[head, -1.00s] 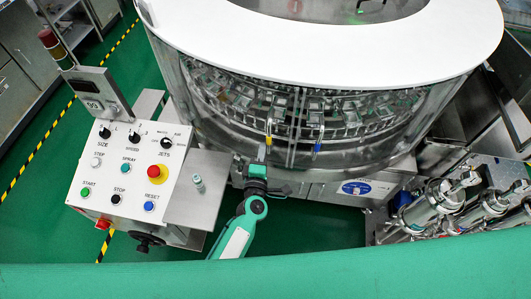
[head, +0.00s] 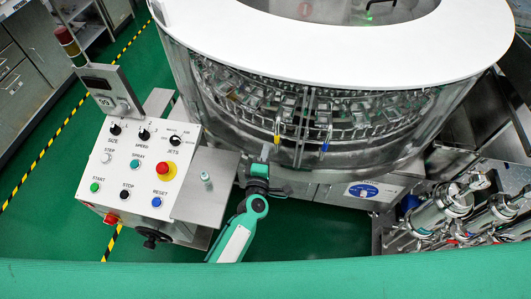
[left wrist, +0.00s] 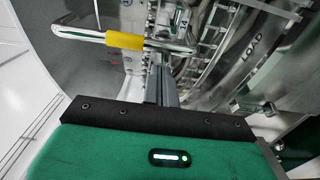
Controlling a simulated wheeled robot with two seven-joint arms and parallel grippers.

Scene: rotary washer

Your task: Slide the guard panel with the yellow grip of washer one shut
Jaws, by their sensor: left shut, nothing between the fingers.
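The washer's clear curved guard (head: 235,120) runs under its white round top. The yellow grip (head: 277,138) is on a metal handle at the guard's front. In the left wrist view the yellow grip (left wrist: 124,40) is a sleeve on a bent metal bar, above and left of my fingers. My left gripper (head: 264,153) is shut and empty, just below and left of the yellow grip in the head view. Its closed fingers (left wrist: 164,85) point toward the handle bar; I cannot tell whether they touch it. My right gripper is not in view.
A blue grip (head: 326,142) hangs on the guard right of the yellow one. A control box (head: 135,170) with knobs and buttons stands left of my left arm. Metal cylinders and pipes (head: 440,212) are at the lower right.

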